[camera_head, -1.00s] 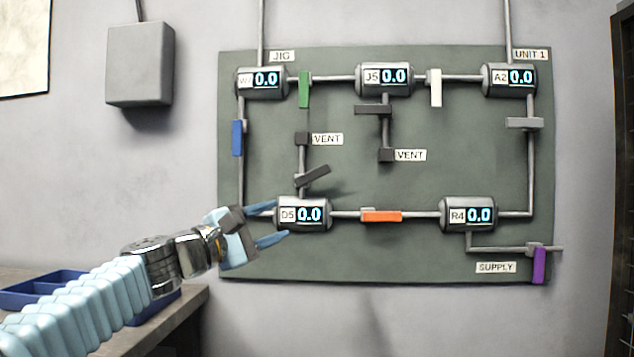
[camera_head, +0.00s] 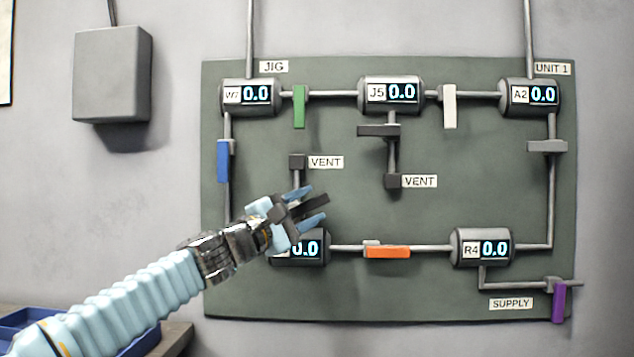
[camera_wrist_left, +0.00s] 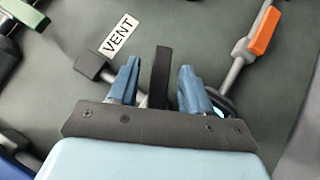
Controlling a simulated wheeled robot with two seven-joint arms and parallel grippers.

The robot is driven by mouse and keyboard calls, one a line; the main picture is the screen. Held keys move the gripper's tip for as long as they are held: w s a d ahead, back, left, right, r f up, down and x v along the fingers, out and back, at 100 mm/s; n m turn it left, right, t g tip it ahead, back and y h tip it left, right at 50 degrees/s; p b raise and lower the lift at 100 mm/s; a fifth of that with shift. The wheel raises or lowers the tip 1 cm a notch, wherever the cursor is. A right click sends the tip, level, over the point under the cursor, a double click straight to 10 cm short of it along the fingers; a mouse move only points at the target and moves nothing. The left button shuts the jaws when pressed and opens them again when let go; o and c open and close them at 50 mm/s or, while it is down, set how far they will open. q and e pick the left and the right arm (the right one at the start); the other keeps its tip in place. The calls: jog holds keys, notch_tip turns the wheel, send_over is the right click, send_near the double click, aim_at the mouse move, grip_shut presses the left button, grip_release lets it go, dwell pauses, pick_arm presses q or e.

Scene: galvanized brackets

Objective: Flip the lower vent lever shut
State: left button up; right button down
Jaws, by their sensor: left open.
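The lower vent lever (camera_head: 324,202) is a dark grey bar on the short vent pipe above the D5 cylinder (camera_head: 312,248). It is tilted, with its free end up to the right. My left gripper (camera_head: 315,205) is open, with one blue finger above the lever and one below it. In the left wrist view the black lever (camera_wrist_left: 160,76) stands between the two open fingers (camera_wrist_left: 160,70), with a gap visible on each side. The lever's pivot end is hidden behind the gripper. My right gripper is not in view.
The board (camera_head: 400,292) carries an upper vent lever (camera_head: 378,131), lying level, and green (camera_head: 299,107), blue (camera_head: 223,161), white (camera_head: 449,106), orange (camera_head: 388,252) and purple (camera_head: 558,303) levers. A blue tray (camera_head: 22,318) sits at lower left. Every visible display reads 0.0.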

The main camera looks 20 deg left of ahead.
aim_at(315, 203)
pick_arm(q)
jog(key=p+x, duration=0.1)
jog(key=x, duration=0.1)
jog(key=shift+w+d+r, duration=0.15)
jog(key=shift+r, duration=0.1)
jog(key=shift+w+d+f, duration=0.1)
jog(key=shift+w+d, duration=0.1)
jog(key=shift+w, duration=0.15)
jog(key=shift+c, duration=0.5)
grip_shut()
